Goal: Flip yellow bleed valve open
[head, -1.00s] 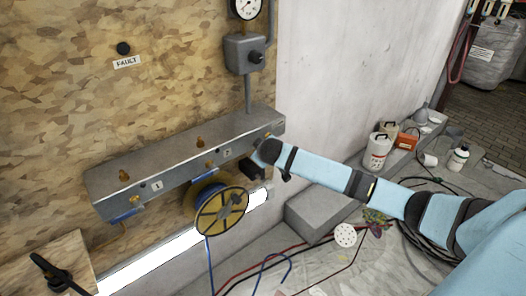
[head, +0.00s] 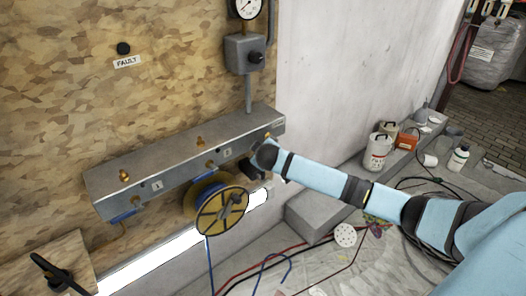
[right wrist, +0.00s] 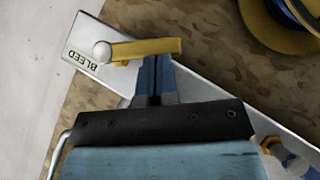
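The yellow bleed valve lever (right wrist: 150,48) shows in the right wrist view. It lies roughly level across the picture, with its round pivot at the left end beside the "BLEED" label (right wrist: 80,65). My right gripper (right wrist: 154,68) has its two blue fingers together, with only a thin dark line between them. My left gripper is not in view.
A yellow-rimmed reel (head: 221,212) hangs below the manifold's middle. Blue-handled valves (head: 125,216) sit along its front. A gauge (head: 246,6) and a grey switch box (head: 245,54) are above. A grey block (head: 315,213), hoses and white containers (head: 377,151) are at the right.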

